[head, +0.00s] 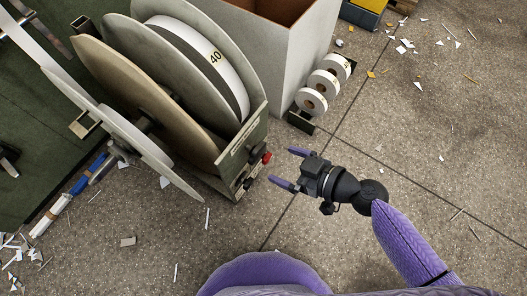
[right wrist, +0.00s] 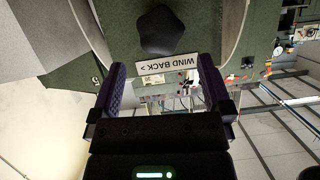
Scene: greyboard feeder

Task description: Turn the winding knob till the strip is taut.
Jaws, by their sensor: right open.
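The winding knob (right wrist: 162,27) is a dark lobed knob on a green panel in the right wrist view, above a white label (right wrist: 167,68) reading "WIND BACK >" upside down. My right gripper (head: 290,167) is open and empty, its purple fingers pointing at the feeder's end panel with a gap between. In the right wrist view its fingers (right wrist: 161,80) stand apart on either side of the label, and the knob is beyond them, not between them. The white strip (head: 212,62) is wound on a large reel marked 40; I cannot tell how taut it is. My left gripper is out of view.
A red knob (head: 266,158) sticks out from the feeder's end panel (head: 244,150). Several small white rolls (head: 325,83) sit on a rack beside a large grey bin (head: 270,55). Paper scraps litter the floor; the floor right of my gripper is otherwise clear.

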